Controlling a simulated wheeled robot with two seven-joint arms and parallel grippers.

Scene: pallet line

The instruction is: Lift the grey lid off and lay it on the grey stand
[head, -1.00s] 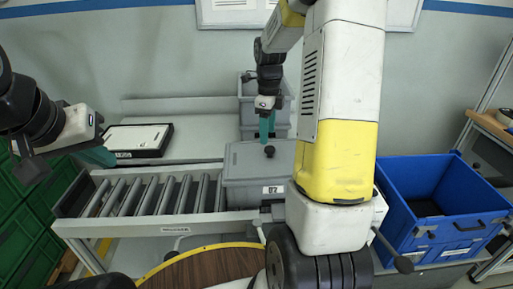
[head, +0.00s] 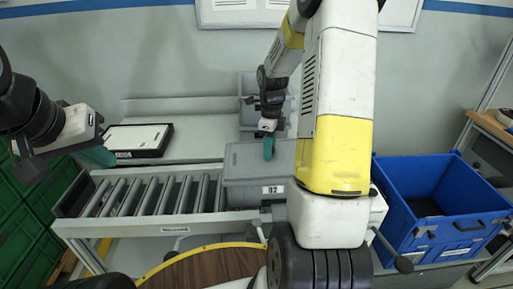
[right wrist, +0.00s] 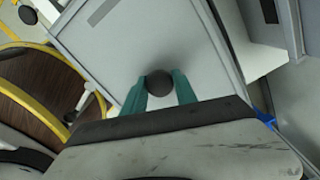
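The grey lid (head: 240,160) sits on a grey crate (head: 240,195) with a "02" label, at the right end of a roller conveyor. In the right wrist view the lid (right wrist: 130,45) has a round black knob (right wrist: 158,84). My right gripper (right wrist: 160,86) is down at the lid, a teal finger on each side of the knob. Whether the fingers press on it I cannot tell. In the head view my right gripper (head: 268,149) hides the knob. A grey flat-topped stand (head: 195,140) is behind the conveyor. My left gripper (head: 100,156) is away at the left; its opening is unclear.
A black-rimmed tray with a white panel (head: 138,140) lies on the stand's left part. Another grey bin (head: 250,85) stands behind the lidded crate. A blue bin (head: 440,210) is at the right, green crates (head: 30,220) at the left. The rollers (head: 155,195) are bare.

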